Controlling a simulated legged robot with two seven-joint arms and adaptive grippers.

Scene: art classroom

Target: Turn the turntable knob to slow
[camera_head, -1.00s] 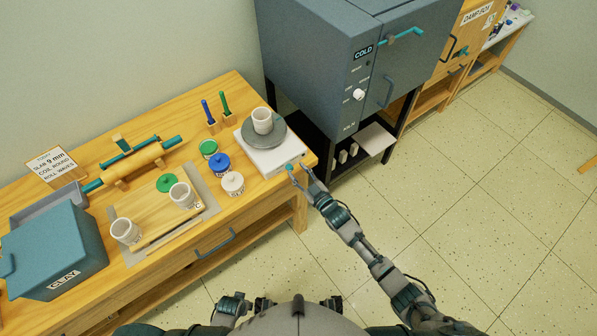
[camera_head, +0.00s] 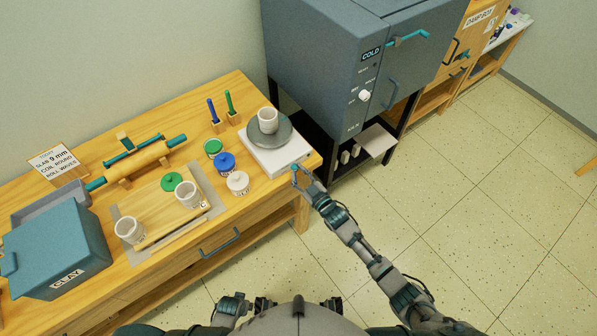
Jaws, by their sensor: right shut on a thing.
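The turntable is a white square base (camera_head: 262,155) with a round grey disc (camera_head: 283,133) on top, at the right end of the wooden table. A white cup (camera_head: 267,119) stands on the disc. My right gripper (camera_head: 297,172) is at the front right side of the base, shut on the small teal knob (camera_head: 294,168) there. The fingers cover most of the knob, so its setting cannot be read. My left gripper cannot be made out; only a folded dark part of my body shows at the bottom edge.
A grey kiln (camera_head: 320,70) stands right of the table.

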